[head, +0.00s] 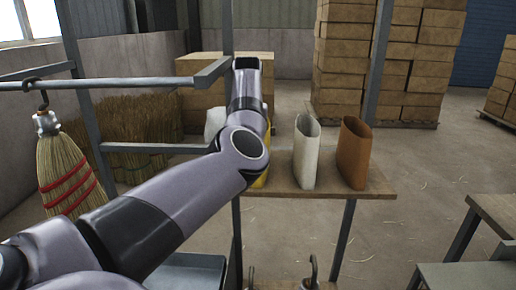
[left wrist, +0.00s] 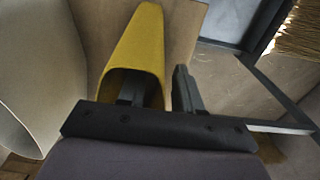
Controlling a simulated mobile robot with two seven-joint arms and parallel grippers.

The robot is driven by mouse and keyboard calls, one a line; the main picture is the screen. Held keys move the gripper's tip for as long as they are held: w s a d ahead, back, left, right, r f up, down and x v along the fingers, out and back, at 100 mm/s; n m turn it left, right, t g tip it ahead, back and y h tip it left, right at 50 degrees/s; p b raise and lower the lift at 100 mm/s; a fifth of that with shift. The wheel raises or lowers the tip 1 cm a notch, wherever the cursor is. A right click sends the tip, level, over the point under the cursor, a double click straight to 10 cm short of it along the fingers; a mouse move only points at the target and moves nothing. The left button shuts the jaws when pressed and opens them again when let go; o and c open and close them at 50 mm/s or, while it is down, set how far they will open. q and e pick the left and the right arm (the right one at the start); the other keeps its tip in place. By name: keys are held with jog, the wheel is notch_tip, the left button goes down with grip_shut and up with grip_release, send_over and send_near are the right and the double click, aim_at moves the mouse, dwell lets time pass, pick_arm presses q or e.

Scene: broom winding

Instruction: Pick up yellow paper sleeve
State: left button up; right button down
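The yellow paper sleeve (head: 262,180) stands on a wooden shelf (head: 300,190), mostly hidden behind my left arm in the head view. In the left wrist view the yellow sleeve (left wrist: 138,45) has its open end facing my left gripper (left wrist: 160,92). One finger reaches inside the opening and the other is outside, to the right of the sleeve's wall. A narrow gap shows between the outer finger and the wall, so the gripper looks open around that wall. My left gripper is hidden in the head view. My right gripper is not in view.
A white sleeve (head: 306,155) and a brown sleeve (head: 354,155) stand to the right on the shelf. A broom (head: 65,172) hangs from a hook on a metal frame (head: 140,82) at left. Stacked boxes (head: 400,50) stand behind, with clear floor between.

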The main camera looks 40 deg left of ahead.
pick_arm(q)
jog(key=shift+f, duration=0.8)
grip_shut()
jog(key=shift+r, duration=0.15)
